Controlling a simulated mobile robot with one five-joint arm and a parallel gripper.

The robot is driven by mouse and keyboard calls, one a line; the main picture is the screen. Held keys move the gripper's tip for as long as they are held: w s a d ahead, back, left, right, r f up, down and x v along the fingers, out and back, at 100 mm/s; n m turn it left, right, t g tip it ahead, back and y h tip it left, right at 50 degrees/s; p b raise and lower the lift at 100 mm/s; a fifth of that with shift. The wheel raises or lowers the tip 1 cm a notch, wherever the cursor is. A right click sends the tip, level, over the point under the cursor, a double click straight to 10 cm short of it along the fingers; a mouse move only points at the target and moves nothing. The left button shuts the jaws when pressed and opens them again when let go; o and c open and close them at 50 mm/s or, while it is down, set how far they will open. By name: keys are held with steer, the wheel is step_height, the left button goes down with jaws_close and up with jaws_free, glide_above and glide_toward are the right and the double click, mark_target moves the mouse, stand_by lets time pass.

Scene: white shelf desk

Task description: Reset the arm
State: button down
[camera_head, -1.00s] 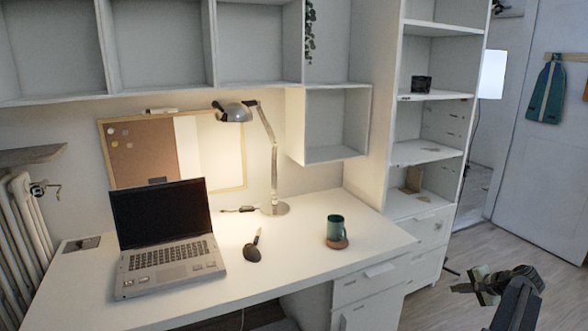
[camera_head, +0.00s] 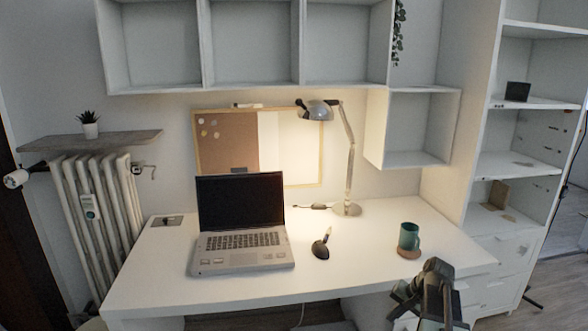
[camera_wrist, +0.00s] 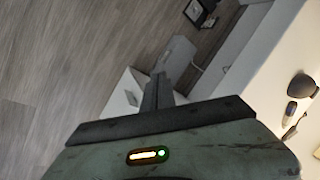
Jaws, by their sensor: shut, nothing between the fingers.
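My gripper (camera_head: 404,297) shows dark at the lower right of the head view, in front of the desk's front edge and below the green mug. It is empty. In the wrist view its narrow fingers (camera_wrist: 156,92) are together and point up the picture, with floor and the desk's side beyond them. Nothing is held between them. My arm rises from the bottom edge of the head view.
A tall shelf (camera_head: 515,165) stands at the right. Wooden floor (camera_wrist: 60,60) fills the wrist view's left side.

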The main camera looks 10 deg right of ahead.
steer(key=s+a+n+g+h+p, duration=0.15)
steer(key=a+n, duration=0.35)
steer(key=a, duration=1)
steer(key=s+a+n+g+h+b, duration=0.1)
steer(key=s+a+n+g, duration=0.2)
steer(key=a, duration=1.3)
step_height(320, 180, up, 17)
steer(key=p, duration=1.8)
steer(key=shift+w+d+r+n+t+p, duration=0.15)
steer(key=shift+d+r+n+t+p, duration=0.05)
steer(key=shift+d+n+t+p, duration=0.2)
steer(key=shift+d, duration=0.1)
